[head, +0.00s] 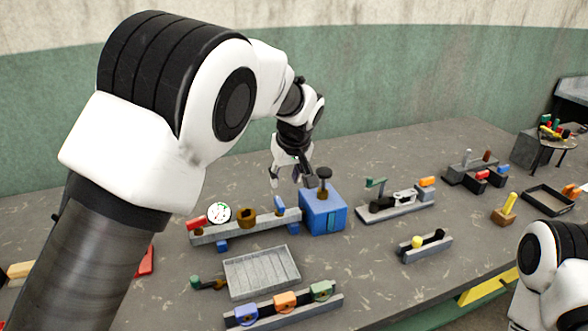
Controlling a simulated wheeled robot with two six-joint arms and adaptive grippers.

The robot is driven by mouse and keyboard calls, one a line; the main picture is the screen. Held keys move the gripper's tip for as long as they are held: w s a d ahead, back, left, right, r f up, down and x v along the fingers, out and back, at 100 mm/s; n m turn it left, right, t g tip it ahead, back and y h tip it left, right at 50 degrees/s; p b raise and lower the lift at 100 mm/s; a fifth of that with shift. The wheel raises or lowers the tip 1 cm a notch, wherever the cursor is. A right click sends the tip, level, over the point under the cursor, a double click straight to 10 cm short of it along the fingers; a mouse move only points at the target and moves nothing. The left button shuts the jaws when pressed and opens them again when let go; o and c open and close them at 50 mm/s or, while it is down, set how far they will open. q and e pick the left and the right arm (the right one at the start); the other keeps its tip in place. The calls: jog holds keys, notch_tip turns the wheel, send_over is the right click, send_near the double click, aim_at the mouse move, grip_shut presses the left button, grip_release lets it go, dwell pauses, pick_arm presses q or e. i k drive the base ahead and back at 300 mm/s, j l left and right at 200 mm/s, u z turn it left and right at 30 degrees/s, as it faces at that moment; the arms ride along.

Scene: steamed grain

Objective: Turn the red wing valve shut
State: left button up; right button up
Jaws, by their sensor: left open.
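A red handle (196,224), which looks like the wing valve, sits at the left end of a grey rail (262,229). The rail also carries a round white gauge (219,213), a brass-coloured ring (247,217) and a blue handle (279,204). My left gripper (290,178) is open, fingers down, above and behind the rail's right end, close to a blue box (322,213) with a black knob (324,173). It is well to the right of the red handle and apart from it. My right gripper is out of view.
A grey tray (262,273) and a rail with coloured blocks (285,301) lie in front. Other fixtures (395,205) stand to the right. A red piece (146,262) is partly hidden behind my left arm. The table's back middle is clear.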

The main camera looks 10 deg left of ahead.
aim_at(196, 223)
jog(key=k+l, duration=0.2)
jog(key=k, duration=0.3)
jog(key=k+l, duration=0.15)
jog(key=k, duration=0.3)
